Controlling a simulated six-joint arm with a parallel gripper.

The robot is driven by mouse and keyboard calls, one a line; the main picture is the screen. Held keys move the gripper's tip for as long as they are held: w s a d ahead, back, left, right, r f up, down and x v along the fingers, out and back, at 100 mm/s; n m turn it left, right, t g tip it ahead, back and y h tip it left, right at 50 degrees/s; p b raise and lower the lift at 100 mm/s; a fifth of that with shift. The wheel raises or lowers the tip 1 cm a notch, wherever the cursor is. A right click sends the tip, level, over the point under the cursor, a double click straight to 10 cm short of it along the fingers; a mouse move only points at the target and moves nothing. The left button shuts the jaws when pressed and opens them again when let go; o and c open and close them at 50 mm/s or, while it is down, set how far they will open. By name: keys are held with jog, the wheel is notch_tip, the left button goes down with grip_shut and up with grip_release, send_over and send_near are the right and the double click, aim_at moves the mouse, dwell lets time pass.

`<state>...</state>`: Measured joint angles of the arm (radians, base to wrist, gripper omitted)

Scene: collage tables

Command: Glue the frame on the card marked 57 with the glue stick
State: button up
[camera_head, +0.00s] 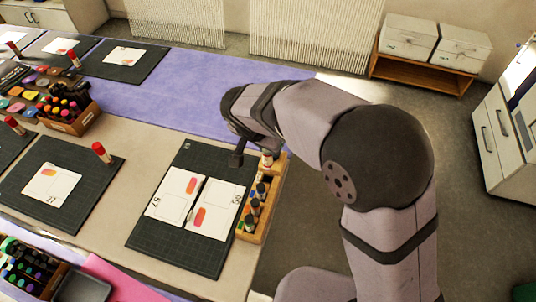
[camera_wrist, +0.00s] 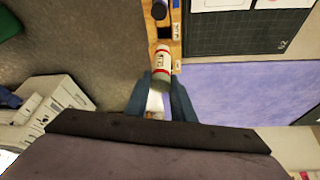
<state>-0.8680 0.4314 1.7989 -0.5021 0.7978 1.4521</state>
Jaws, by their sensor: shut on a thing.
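My gripper (camera_head: 254,157) is at the far end of the wooden rack (camera_head: 246,238), right of the dark mat. In the wrist view its two fingers (camera_wrist: 160,100) are shut on a glue stick (camera_wrist: 161,65), white with red bands; it also shows in the head view (camera_head: 266,161). I cannot tell whether the stick still sits in its slot. Two white cards lie side by side on the mat: a left card (camera_head: 165,207) and a right card (camera_head: 222,223). Each has an orange patch and a faint outlined frame. Their numbers are small and turned, and I cannot read them surely.
The rack holds several dark bottles beside the mat (camera_head: 160,255). Another mat with a card (camera_head: 50,187) and a red-capped stick (camera_head: 101,152) lies to the left. A wooden box of markers (camera_head: 72,127) stands further back. A purple runner (camera_head: 170,105) behind is mostly clear.

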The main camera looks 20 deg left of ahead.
jog(key=shift+a+r, duration=0.15)
jog(key=s+a+f+n+y+b, duration=0.1)
jog(key=s+a+n, duration=0.3)
jog(key=a, duration=0.5)
jog(key=s+a+f+n+g+y+b, duration=0.1)
jog(key=s+a+n, duration=0.4)
jog(key=a, duration=0.5)
jog(key=s+a+f+n+y+b, duration=0.1)
jog(key=s+a+n+y+b, duration=0.2)
jog(key=a, duration=0.7)
jog(key=shift+s+a+f+n+g, duration=0.35)
jog(key=shift+s+n, duration=0.55)
jog(key=shift+s, duration=0.3)
jog(key=shift+d, duration=0.1)
jog(key=shift+f+b, duration=2.5)
jog(key=shift+f, duration=0.35)
jog(key=shift+r, duration=0.1)
jog(key=shift+f, duration=0.7)
jog(key=shift+d, duration=0.15)
